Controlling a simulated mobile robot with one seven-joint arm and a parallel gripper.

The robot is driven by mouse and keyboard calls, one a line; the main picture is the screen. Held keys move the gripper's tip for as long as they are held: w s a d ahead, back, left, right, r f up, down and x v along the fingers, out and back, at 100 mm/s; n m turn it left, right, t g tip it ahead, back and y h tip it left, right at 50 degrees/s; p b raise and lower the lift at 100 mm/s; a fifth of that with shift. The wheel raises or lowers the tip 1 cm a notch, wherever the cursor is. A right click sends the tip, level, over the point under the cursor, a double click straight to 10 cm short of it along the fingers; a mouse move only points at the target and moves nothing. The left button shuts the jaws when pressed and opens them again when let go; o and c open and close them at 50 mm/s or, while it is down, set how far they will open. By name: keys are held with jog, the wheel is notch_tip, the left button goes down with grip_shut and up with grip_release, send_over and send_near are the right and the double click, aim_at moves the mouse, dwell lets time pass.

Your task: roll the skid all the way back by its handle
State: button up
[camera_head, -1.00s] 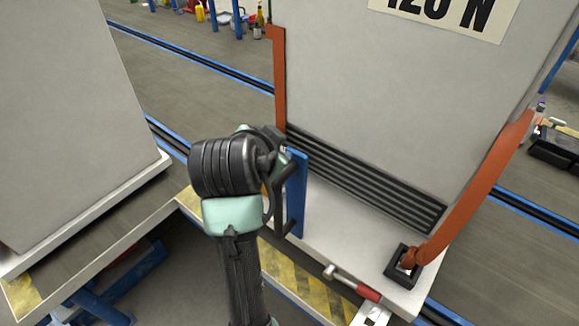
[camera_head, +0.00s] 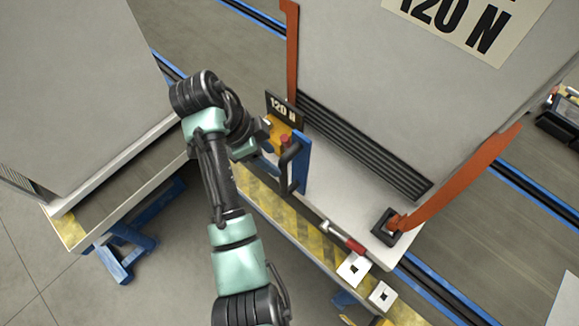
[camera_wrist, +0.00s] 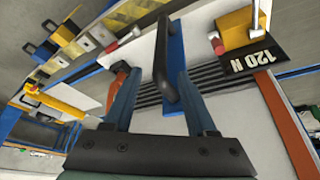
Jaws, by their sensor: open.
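The skid (camera_head: 335,208) is a white base under a tall grey box (camera_head: 400,105) held by orange straps. Its handle (camera_head: 288,166) is a black bar on an upright blue plate (camera_head: 302,160) at the near edge. My gripper (camera_wrist: 160,75) is open. In the wrist view the black handle (camera_wrist: 162,60) shows between its two blue fingers, and the blue plate (camera_wrist: 176,50) lies behind it. I cannot tell how deep the bar sits between the fingers. In the head view my wrist is left of the handle and partly hides the fingers.
A yellow block (camera_wrist: 236,28) with a black "120 N" plate (camera_wrist: 258,56) stands close to the handle. A red-gripped lever (camera_head: 345,238) lies right of it, near yellow-black striping (camera_head: 300,228). A second grey box (camera_head: 70,80) stands at the left. Blue-edged rails run behind.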

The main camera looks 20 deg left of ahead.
jog(key=x, duration=1)
jog(key=shift+f, duration=0.25)
jog(key=shift+w, duration=0.1)
grip_shut()
dwell(0.8)
